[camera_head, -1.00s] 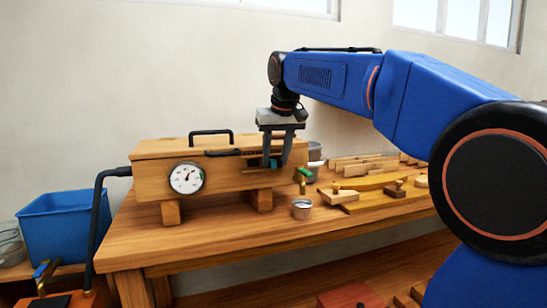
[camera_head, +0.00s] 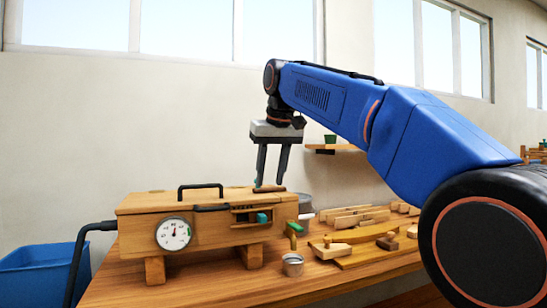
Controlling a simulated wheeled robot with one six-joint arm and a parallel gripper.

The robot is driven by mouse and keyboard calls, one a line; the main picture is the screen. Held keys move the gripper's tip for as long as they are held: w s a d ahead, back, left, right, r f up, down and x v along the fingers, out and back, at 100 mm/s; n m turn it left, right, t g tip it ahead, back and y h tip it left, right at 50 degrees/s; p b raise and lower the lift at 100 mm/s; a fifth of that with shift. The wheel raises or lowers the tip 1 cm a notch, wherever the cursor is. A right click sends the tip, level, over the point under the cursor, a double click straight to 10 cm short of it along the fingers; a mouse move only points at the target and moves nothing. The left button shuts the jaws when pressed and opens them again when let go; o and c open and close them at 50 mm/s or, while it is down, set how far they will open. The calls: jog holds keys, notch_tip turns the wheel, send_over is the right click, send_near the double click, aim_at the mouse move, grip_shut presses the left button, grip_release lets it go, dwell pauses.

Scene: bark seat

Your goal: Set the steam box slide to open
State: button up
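The steam box (camera_head: 205,218) is a wooden case on wooden feet on the bench, with a black top handle and a round white dial (camera_head: 173,234) on its front. A slot at the right of its front holds a small teal block (camera_head: 262,218), which looks like the slide's knob, near the slot's right part. A dark bar (camera_head: 212,208) lies left of the slot. My gripper (camera_head: 270,187) points down over the box's right end, above the slot. Its two fingers are apart, with nothing clearly held. I cannot tell whether the tips touch a small brown piece at the box's top.
A green-handled tool (camera_head: 293,232) and wooden pieces (camera_head: 360,240) lie to the right. A black hose runs from the box's left end. A blue bin (camera_head: 38,272) is at far left.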

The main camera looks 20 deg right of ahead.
jog(key=v, duration=0.5)
jog(key=shift+s+r, duration=0.1)
jog(key=shift+r, duration=0.2)
jog(key=s+f, duration=0.9)
jog(key=f, duration=0.6)
jog(key=s+d+f, duration=0.1)
jog(key=s+f, duration=0.8)
jog(key=f, duration=0.6)
jog(key=s+f, duration=0.9)
jog(key=f, duration=0.7)
jog(key=shift+s+d, duration=0.25)
jog(key=shift+s, duration=0.15)
